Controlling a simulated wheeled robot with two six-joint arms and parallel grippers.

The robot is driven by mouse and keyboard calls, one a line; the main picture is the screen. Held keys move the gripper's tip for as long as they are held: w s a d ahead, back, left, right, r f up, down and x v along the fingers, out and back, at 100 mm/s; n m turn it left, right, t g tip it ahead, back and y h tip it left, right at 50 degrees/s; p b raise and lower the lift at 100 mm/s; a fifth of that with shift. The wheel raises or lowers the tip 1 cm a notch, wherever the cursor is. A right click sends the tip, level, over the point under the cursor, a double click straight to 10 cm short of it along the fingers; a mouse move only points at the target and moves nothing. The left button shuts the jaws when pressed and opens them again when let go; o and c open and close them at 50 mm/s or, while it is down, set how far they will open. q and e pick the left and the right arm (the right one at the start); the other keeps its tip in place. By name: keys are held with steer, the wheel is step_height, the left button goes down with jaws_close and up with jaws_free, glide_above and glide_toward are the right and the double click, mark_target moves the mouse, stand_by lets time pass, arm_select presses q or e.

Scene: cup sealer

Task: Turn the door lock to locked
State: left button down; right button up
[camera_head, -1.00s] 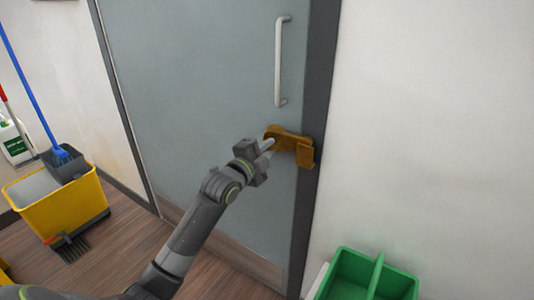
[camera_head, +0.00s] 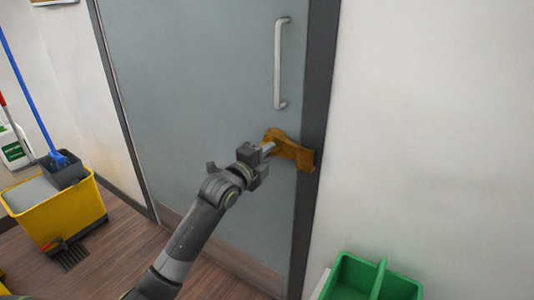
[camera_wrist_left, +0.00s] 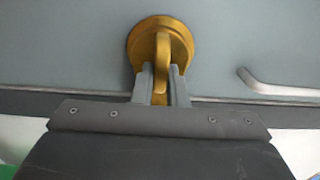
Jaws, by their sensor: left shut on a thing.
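The brass door lock (camera_head: 291,149) sits near the right edge of the grey door (camera_head: 200,100), below the handle, and reaches toward the dark frame. In the left wrist view its round brass base (camera_wrist_left: 142,45) and upright thumb-turn (camera_wrist_left: 161,50) show, with the turn between the two fingers. My left gripper (camera_head: 267,149) is shut on the thumb-turn, and the same gripper also fills the lower middle of the left wrist view (camera_wrist_left: 161,90). The fingers partly hide the lower part of the turn. My right gripper is not in view.
A pale vertical door handle (camera_head: 279,62) is above the lock. A green divided bin (camera_head: 345,272) stands at the lower right by the white wall. A yellow mop bucket (camera_head: 65,215) stands at the left, with a blue-handled mop (camera_head: 30,95).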

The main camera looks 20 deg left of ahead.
arm_select(q)
steer(key=c, duration=1.4)
jaws_free()
steer(key=shift+c, duration=0.2)
